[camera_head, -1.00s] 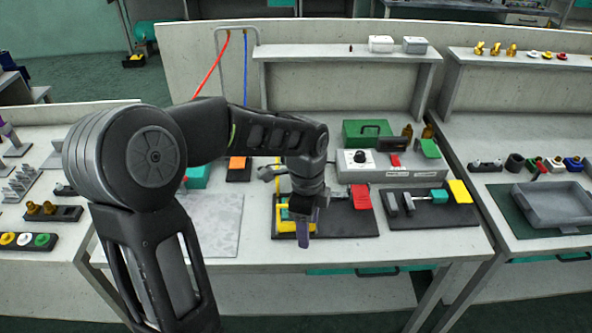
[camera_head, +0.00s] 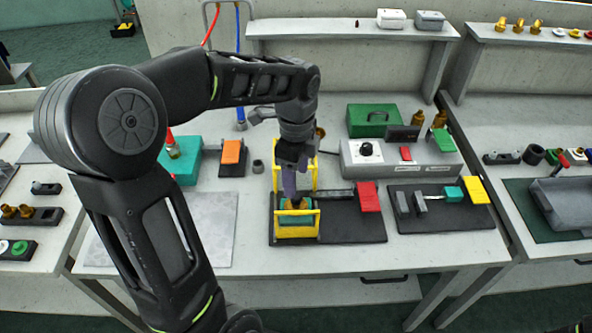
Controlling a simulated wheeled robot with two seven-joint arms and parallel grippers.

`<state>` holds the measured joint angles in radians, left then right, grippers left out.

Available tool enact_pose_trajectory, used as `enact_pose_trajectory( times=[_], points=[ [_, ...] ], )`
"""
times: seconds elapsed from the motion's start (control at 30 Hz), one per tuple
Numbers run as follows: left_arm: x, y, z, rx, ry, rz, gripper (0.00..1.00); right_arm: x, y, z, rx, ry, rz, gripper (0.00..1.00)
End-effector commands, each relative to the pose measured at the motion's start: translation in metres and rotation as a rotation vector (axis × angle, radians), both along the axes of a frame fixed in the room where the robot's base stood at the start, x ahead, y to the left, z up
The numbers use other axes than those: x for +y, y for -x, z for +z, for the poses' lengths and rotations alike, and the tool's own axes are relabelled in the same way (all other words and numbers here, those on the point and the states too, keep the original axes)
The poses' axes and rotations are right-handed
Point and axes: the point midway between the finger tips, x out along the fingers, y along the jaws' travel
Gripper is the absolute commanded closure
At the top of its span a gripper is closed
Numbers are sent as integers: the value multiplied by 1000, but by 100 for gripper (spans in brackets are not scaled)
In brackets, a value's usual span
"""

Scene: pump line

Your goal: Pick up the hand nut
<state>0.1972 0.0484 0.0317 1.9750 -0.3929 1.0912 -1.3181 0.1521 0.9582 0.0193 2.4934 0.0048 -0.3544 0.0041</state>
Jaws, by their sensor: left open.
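My left gripper (camera_head: 291,188) points down over the yellow cradle (camera_head: 298,230) on a dark base plate. Its purple fingers are open, just above a teal block (camera_head: 288,218) in the cradle. A small brown part (camera_head: 299,204) shows on the block right by the fingertips; I cannot tell whether the fingers touch it. I cannot identify the hand nut for certain. A small dark grey ring (camera_head: 258,166) stands on the bench left of the cradle. The gripper hides part of the cradle. My right gripper is not in view.
A red block (camera_head: 367,197) is on the same plate. To the right is another plate with a yellow block (camera_head: 479,190). Behind stand a grey control box (camera_head: 352,168) and a green box (camera_head: 373,121). A bare grey mat (camera_head: 200,235) lies to the left.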

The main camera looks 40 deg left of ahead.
Motion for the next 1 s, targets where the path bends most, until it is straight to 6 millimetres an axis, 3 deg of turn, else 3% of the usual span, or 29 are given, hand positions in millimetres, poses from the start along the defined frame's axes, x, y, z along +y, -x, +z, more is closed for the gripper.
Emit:
enact_pose_trajectory(
  times=[0.27, 1.0],
  points=[
    [0, 0, -6, 0, 0, 0, 40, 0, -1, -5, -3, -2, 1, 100],
    [0, 0, -51, 0, 0, 0, 40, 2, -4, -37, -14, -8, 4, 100]
  ],
)
